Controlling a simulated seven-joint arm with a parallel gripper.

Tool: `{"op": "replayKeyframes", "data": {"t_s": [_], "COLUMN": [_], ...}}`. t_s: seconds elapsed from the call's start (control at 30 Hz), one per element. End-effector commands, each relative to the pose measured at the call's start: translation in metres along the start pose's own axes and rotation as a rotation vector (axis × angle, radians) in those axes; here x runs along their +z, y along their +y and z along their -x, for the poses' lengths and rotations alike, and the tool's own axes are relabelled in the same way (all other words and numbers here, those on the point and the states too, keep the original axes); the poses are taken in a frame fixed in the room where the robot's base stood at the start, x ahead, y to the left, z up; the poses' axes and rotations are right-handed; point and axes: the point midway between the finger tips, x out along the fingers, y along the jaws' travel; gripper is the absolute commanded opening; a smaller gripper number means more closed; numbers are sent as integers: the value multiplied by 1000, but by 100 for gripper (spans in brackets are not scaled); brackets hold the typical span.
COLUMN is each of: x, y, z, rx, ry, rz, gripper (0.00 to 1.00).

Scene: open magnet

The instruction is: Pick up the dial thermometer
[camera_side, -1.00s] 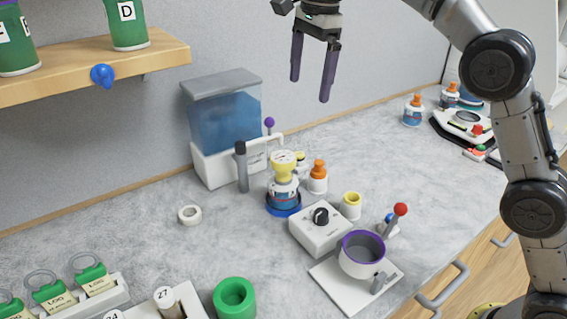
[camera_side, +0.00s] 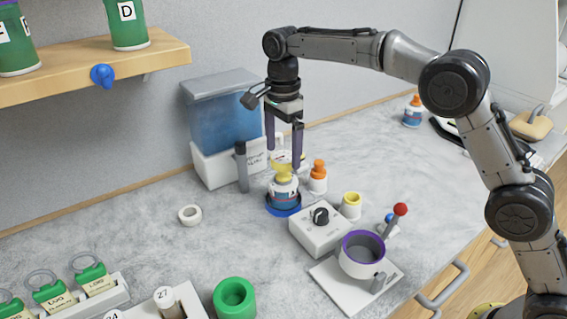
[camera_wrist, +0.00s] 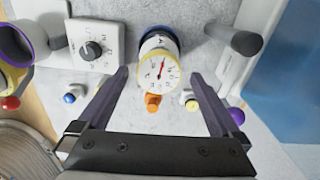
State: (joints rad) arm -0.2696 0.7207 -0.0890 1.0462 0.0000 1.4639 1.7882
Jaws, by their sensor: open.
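The dial thermometer (camera_wrist: 158,69) has a round white face with a red needle and a yellow body. In the side view the thermometer (camera_side: 282,173) sits on top of a white and blue bottle (camera_side: 284,195) standing in a blue ring. My gripper (camera_side: 283,160) points down, open, with its fingertips close around the dial's height. In the wrist view my gripper (camera_wrist: 160,75) has one finger on each side of the dial, with gaps to both. The fingers partly cover the dial face in the side view.
A dark grey cylinder (camera_side: 241,167) and a blue water tank (camera_side: 224,122) stand just left. An orange-capped bottle (camera_side: 318,177) stands close on the right. A white knob box (camera_side: 318,230) and a purple-rimmed pot (camera_side: 362,255) are in front.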

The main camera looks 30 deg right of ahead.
Motion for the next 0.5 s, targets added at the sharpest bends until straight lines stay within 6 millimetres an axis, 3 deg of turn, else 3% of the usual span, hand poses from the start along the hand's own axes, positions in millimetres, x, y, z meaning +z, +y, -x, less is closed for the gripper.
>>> {"op": "replayKeyframes", "data": {"t_s": [0.17,0.5], "x": [0,-1], "y": [1,2], "z": [-10,-53], "rx": [1,2], "ry": [0,0], "rz": [0,0], "gripper": [100,100]}}
